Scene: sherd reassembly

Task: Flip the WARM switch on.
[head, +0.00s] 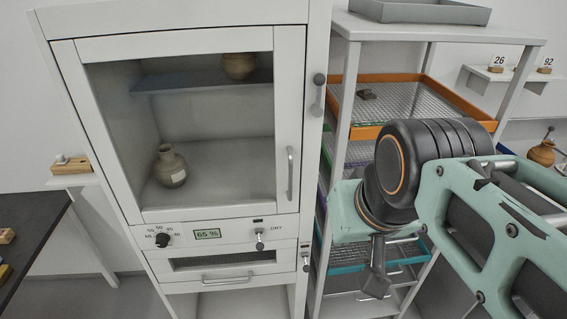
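The cabinet (130,235) has a control strip under its glass door. A small toggle switch (260,240) sits at the strip's right, with the word DRY to its right. I cannot read the word WARM anywhere, and the toggle's setting is too small to tell. A second small lever-like part (306,262) is on the cabinet's right edge, lower down. My gripper (376,282) hangs below my arm, right of the cabinet in the picture and apart from the toggle. It shows as a narrow dark shape, so its opening cannot be told.
A dial (163,240) and a display reading 65 % (207,234) share the strip. The cabinet door (180,215) is closed, with a vase (170,166) inside. A rack with an orange-rimmed tray (440,88) stands right of the cabinet, behind my arm. A dark table (35,245) is at left.

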